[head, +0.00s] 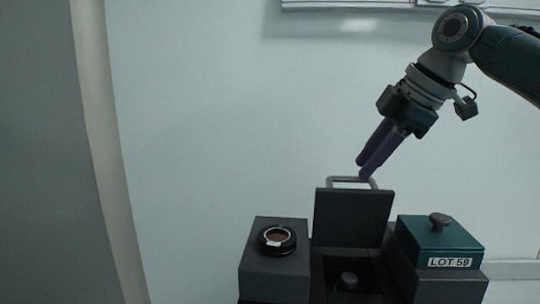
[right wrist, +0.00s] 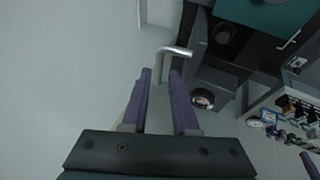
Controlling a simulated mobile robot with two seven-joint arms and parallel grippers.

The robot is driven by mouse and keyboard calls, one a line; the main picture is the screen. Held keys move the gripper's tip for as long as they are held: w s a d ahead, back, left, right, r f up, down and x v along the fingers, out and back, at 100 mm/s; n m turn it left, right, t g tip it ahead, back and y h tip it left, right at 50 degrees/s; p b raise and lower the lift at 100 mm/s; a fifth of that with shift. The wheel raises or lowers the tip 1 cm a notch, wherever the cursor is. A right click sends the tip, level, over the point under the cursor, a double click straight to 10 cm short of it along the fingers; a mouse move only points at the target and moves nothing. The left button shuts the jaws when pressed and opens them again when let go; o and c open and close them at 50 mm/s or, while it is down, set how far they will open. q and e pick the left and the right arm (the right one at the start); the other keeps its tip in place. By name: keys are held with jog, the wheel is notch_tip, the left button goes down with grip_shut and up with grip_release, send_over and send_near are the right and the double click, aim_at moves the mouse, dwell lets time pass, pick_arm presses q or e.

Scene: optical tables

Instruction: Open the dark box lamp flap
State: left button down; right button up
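The dark box (head: 258,268) stands at the bottom of the head view. Its flap (head: 353,218) is raised and stands about upright at the back of an open dark compartment, with a knob-like piece (head: 348,281) inside. A pale bar handle (head: 350,180) tops the flap; it also shows in the right wrist view (right wrist: 176,51). My right gripper (head: 362,169) is just above the handle's right part, fingers pointing down and left. In the right wrist view its purple fingers (right wrist: 161,73) are apart, with the handle's end at the gap; contact is unclear. My left gripper is not seen.
A black-ringed round part (head: 277,240) sits on the left block. A green lid (head: 440,240) with a knob and a "LOT 59" label is at the right. A shelf with small items (right wrist: 290,120) shows in the right wrist view.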

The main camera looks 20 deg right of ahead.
jog(key=shift+s+r, duration=0.15)
jog(key=shift+r, duration=0.1)
jog(key=shift+d+r, duration=0.1)
jog(key=shift+r, duration=0.1)
jog(key=shift+c, duration=0.8)
jog(key=shift+m+t+h, duration=0.5)
jog(key=shift+t+h, duration=0.3)
jog(key=r+p, duration=0.3)
jog(key=s+d+r+p, duration=0.1)
jog(key=r+p, duration=0.1)
jog(key=shift+s+r, duration=0.1)
jog(key=shift+r, duration=0.1)
grip_shut()
jog(key=m+p, duration=0.1)
jog(key=p, duration=0.3)
send_over(348, 211)
jog(key=d, duration=0.2)
jog(key=shift+y, duration=0.4)
notch_tip(348, 211, down, 9)
jog(key=shift+r, duration=0.1)
jog(key=shift+p, duration=0.3)
